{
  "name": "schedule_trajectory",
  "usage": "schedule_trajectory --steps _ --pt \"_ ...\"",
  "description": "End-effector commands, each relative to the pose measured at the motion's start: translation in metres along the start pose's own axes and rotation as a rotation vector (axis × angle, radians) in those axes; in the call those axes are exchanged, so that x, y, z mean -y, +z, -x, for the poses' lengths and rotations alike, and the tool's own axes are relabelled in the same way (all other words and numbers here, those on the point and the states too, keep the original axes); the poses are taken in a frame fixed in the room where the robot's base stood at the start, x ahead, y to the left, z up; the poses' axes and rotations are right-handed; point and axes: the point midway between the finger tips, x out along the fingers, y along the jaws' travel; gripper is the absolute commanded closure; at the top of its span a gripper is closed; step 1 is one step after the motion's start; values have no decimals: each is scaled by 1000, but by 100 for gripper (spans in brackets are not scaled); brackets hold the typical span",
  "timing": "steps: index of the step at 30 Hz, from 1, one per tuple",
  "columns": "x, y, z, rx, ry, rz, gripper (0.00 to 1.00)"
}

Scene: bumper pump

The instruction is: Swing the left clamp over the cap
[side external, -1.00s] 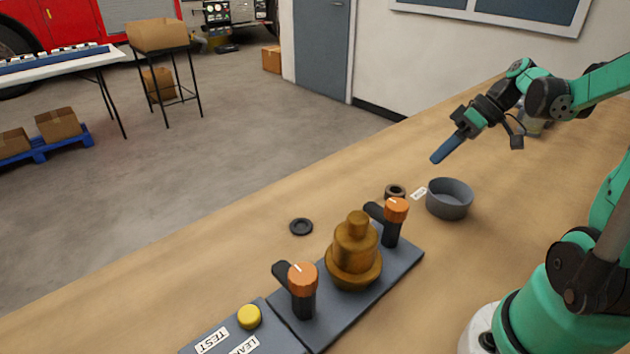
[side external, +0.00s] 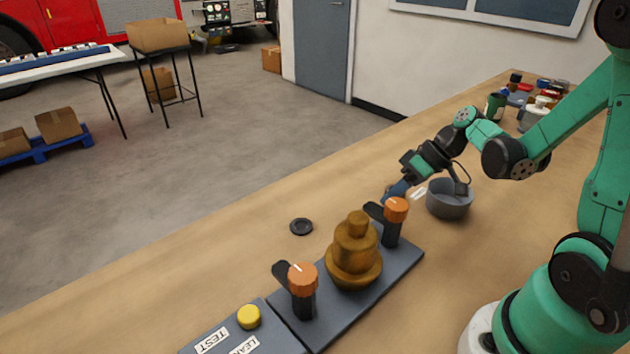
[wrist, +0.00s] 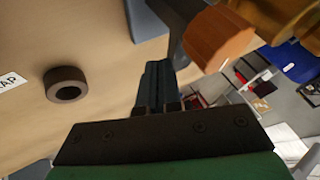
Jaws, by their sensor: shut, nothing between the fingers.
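The brass-coloured cap (side external: 355,250) stands upright in the middle of the dark base plate (side external: 340,315). One clamp with an orange knob (side external: 302,278) stands at its picture-left side, its black arm pointing away from the cap. My gripper (side external: 390,194) is shut and empty, just behind this second clamp. In the wrist view its blue fingers (wrist: 155,85) are close to that clamp's black arm (wrist: 178,40); contact is unclear.
A grey bowl (side external: 449,200) stands right of my gripper. A black ring (side external: 301,227) lies on the bench, and a dark ring (wrist: 66,84) lies beside a label in the wrist view. A yellow button (side external: 249,316) sits at the front left. Bottles stand at the far right.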

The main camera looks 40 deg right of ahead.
Motion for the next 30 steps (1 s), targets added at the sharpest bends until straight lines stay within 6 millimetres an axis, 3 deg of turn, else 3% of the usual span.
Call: schedule_trajectory --steps 30 --pt "3 -5 -4 58 -58 110 100"
